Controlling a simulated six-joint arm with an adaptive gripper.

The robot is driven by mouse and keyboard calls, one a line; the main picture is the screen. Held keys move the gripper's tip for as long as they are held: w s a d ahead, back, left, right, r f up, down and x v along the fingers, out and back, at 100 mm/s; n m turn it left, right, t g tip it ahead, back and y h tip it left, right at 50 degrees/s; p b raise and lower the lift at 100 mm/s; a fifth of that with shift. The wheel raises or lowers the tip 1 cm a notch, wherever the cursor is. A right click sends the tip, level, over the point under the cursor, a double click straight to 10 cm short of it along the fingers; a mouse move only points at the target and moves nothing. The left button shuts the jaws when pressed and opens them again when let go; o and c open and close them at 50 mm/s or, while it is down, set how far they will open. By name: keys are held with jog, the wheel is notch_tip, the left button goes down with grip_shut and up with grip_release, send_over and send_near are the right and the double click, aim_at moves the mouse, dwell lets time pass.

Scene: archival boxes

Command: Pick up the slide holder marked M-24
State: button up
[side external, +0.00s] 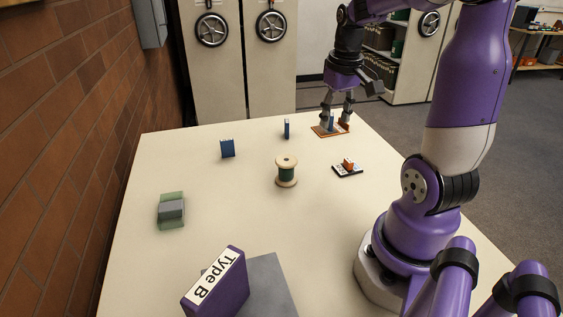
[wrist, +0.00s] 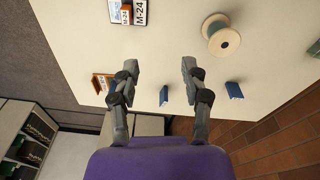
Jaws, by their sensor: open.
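The card marked M-24 (side external: 341,172) lies on the table, and a small orange slide holder (side external: 348,164) stands on it. In the wrist view the card (wrist: 141,12) and the orange holder (wrist: 126,15) are at the top edge, and the holder's label also seems to read M-24. A blue piece (side external: 331,121) and an orange piece show between or behind my fingers. In the wrist view my gripper (wrist: 160,66) has bare table between its fingertips.
Blue holders (side external: 287,128) (side external: 227,148) stand apart on the table. A thread spool (side external: 286,172) stands left of the M-24 card. A green and grey block (side external: 171,210) is at the left, and a purple Type B box (side external: 217,286) is in front. Open table lies between them.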

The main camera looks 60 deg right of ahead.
jog(key=m, duration=0.2)
send_over(349, 160)
notch_tip(349, 160, down, 2)
jog(key=shift+g+y, duration=0.4)
jog(key=f, duration=0.5)
jog(key=shift+d, duration=0.2)
jog(key=f, duration=0.6)
jog(key=shift+a, duration=0.25)
jog(key=shift+r, duration=0.1)
grip_shut()
